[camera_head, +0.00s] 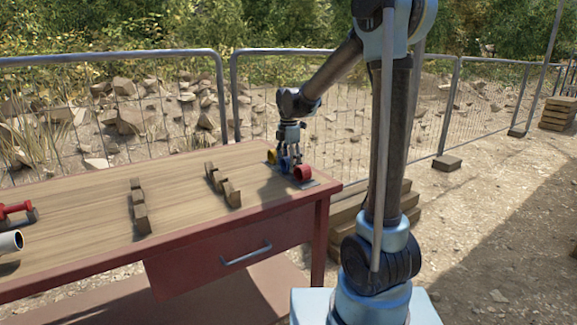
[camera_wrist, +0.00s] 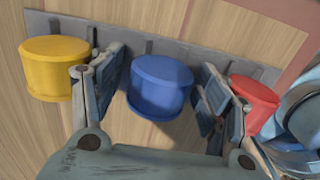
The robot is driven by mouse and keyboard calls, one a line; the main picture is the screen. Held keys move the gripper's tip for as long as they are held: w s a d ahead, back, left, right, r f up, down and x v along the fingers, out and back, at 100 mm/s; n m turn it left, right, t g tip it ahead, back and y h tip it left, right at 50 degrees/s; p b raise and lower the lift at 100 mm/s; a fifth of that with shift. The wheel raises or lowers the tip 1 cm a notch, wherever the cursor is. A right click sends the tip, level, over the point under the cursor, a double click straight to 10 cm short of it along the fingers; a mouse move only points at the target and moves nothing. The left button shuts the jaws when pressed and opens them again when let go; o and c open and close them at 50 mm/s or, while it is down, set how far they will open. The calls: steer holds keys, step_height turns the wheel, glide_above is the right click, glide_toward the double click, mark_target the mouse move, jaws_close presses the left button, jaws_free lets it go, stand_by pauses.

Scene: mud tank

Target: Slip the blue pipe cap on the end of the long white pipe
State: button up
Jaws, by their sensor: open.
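The blue pipe cap (camera_wrist: 160,86) stands between a yellow and a red cap on a grey metal holder (camera_wrist: 200,48) at the table's far right end. In the head view the blue cap (camera_head: 284,164) is partly hidden by my gripper. My gripper (camera_wrist: 152,84) is open, with one finger on each side of the blue cap; whether they touch it I cannot tell. A white pipe (camera_head: 10,241) shows only its open end at the left edge of the head view; the rest is out of frame.
The yellow cap (camera_wrist: 54,67) and red cap (camera_wrist: 254,104) sit close outside my fingers. Two notched wooden supports (camera_head: 139,206) (camera_head: 223,184) stand on the table (camera_head: 85,203). A red object (camera_head: 15,209) lies at the left. A wire fence (camera_head: 225,100) runs behind.

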mark_target(289, 156)
steer(key=c, duration=0.8)
steer(key=shift+r, duration=4)
steer(key=shift+c, duration=0.2)
